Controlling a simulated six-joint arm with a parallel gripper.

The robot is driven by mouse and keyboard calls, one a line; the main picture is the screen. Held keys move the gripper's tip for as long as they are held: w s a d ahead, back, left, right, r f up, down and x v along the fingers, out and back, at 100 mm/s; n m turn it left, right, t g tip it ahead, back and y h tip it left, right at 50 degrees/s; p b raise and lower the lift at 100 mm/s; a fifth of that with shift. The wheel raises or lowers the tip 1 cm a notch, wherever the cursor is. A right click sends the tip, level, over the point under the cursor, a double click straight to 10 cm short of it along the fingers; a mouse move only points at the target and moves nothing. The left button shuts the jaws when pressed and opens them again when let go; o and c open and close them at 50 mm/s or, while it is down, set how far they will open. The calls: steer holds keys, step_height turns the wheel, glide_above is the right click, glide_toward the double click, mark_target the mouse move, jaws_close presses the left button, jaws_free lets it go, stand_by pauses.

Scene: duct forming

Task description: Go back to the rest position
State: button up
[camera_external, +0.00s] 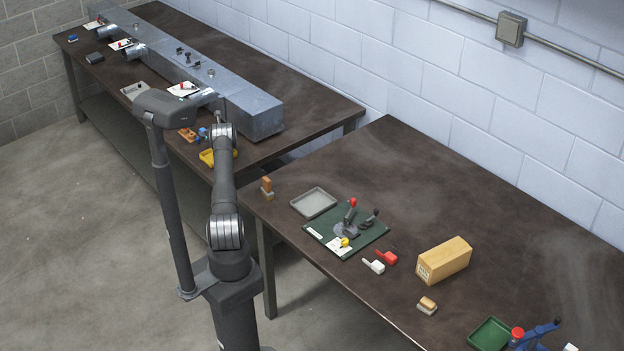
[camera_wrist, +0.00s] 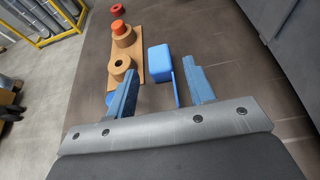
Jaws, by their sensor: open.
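My gripper (camera_wrist: 165,88) is open in the wrist view, its two blue-grey fingers spread apart with nothing held between them. A blue block-like object (camera_wrist: 160,62) lies on the dark bench beyond and between the fingertips; it looks apart from them. A wooden holder (camera_wrist: 126,55) with round pieces and an orange-red top lies left of it. In the external view my arm reaches up from its base to the near edge of the far bench, and my fingers are too small to make out there. No marker of the rest position shows.
A long grey metal duct (camera_external: 245,100) runs along the far bench. The right bench holds a green mat (camera_external: 365,240), a grey tray (camera_external: 313,202) and a wooden block (camera_external: 445,260). Open floor lies left.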

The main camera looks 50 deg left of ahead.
steer(key=x, duration=0.3)
steer(key=shift+a+f, duration=0.15)
steer(key=shift+a, duration=0.1)
step_height(320, 180, up, 10)
steer(key=shift+f, duration=0.1)
steer(key=w+d+r+m+t, duration=0.2)
steer(key=w+d+r, duration=0.1)
steer(key=w+d, duration=0.2)
steer(key=w+d+r+m+t+h, duration=0.1)
steer(key=w+d+r, duration=0.3)
steer(key=w, duration=0.4)
steer(key=w+d+r+m+t, duration=0.2)
steer(key=w+d+r+t, duration=0.1)
steer(key=w+d, duration=0.3)
steer(key=shift+w+d+r+m+h, duration=0.2)
steer(key=shift+w+r+m+h, duration=0.1)
steer(key=shift+w, duration=0.15)
steer(key=w+d+f+m+t+h, duration=0.1)
steer(key=w+d+m+t, duration=0.1)
steer(key=w+d, duration=0.4)
steer(key=w+d+f+m+t+h, duration=0.1)
steer(key=w+d, duration=0.5)
steer(key=d, duration=0.6)
steer(key=shift+m+t+h, duration=0.8)
steer(key=shift+m+t, duration=0.1)
steer(key=shift+m, duration=0.1)
steer(key=shift+o, duration=0.2)
